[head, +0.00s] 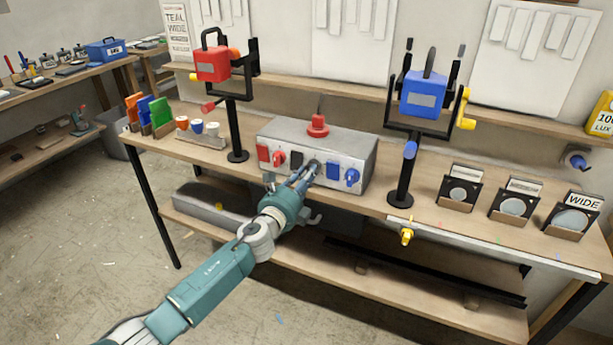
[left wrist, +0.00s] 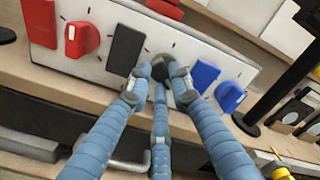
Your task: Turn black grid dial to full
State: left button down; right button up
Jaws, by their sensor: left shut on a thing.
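The grey control box (head: 358,152) stands on the bench with a red knob on top. On its front, the black dial (left wrist: 160,62) sits between a black panel (left wrist: 125,48) and a blue panel (left wrist: 205,75). My left gripper (head: 312,168), with blue fingers, reaches in from below and is shut on the black dial. In the left wrist view the fingertips (left wrist: 158,76) touch it from both sides and below. They hide much of the dial, so I cannot tell where it points. My right gripper is not in view.
The red dial (left wrist: 82,38) and blue dial (left wrist: 230,95) sit either side on the box. A red lamp (head: 212,64) and a blue lamp (head: 424,94) stand on black posts left and right. Framed lenses (head: 512,207) sit at the right. Open floor lies at the lower left.

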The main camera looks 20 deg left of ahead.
pick_arm(q)
jog(key=shift+m, duration=0.8)
jog(key=shift+f, duration=0.1)
jog(key=c, duration=1.5)
grip_release()
jog(key=shift+c, duration=0.2)
jog(key=shift+s, duration=0.1)
jog(key=s, duration=1.1)
jog(key=shift+s+a, duration=0.25)
jog(key=shift+s, duration=0.15)
